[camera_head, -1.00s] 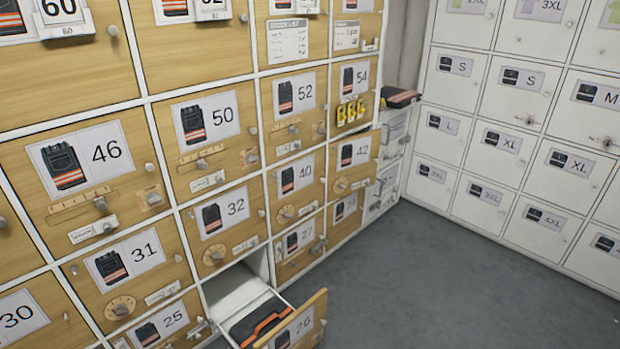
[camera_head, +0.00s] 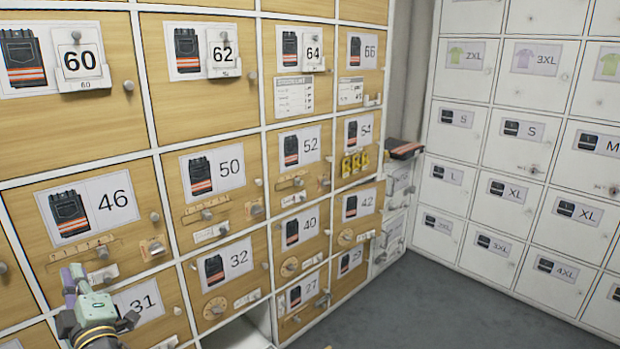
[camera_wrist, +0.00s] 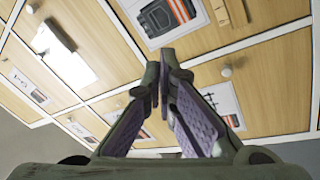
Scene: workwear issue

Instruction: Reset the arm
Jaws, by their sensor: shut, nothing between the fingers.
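My gripper (camera_head: 74,274) shows at the lower left of the head view, in front of the wooden locker fronts, below the 46 door (camera_head: 90,208) and left of the 31 label (camera_head: 137,299). In the wrist view, my gripper (camera_wrist: 165,68) fills the middle with its two purple-padded fingers, the tips together and nothing between them. Its fingers point toward the locker fronts; whether they touch is hard to tell.
Wooden numbered lockers (camera_head: 220,188) fill the left and white lockers (camera_head: 515,190) the right. An open compartment (camera_head: 238,335) shows at the bottom. A dark, orange-edged item (camera_head: 404,149) lies by the corner. Grey floor (camera_head: 430,300) is clear.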

